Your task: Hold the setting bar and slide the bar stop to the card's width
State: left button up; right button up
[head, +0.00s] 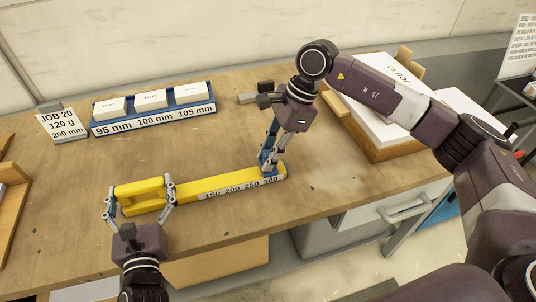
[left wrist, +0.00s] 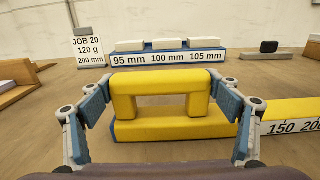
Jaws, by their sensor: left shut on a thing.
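The yellow setting bar (head: 190,187) lies on the bench with a raised yellow handle at its left end. The handle also shows in the left wrist view (left wrist: 160,80). My left gripper (head: 140,188) is shut on this handle, one finger at each end. The white scale on the bar reads 150, 200, 250, 300. The blue bar stop (head: 268,161) sits near the 300 end. My right gripper (head: 273,150) is down at the stop; its fingertips are partly hidden, so their grip is unclear. The job card (head: 62,123) reads JOB 20, 120 g, 200 mm.
A blue rack (head: 150,122) holds white blocks labelled 95, 100 and 105 mm. A small dark-topped object (head: 262,92) lies behind my right gripper. A wooden tray (head: 372,148) with a white stack stands at right. The bench between rack and bar is clear.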

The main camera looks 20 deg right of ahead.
grip_shut()
jog(key=a, duration=1)
jog(key=shift+a, duration=0.2)
jog(key=o, duration=0.8)
grip_release()
jog(key=shift+d, duration=0.15)
jog(key=v, duration=1.2)
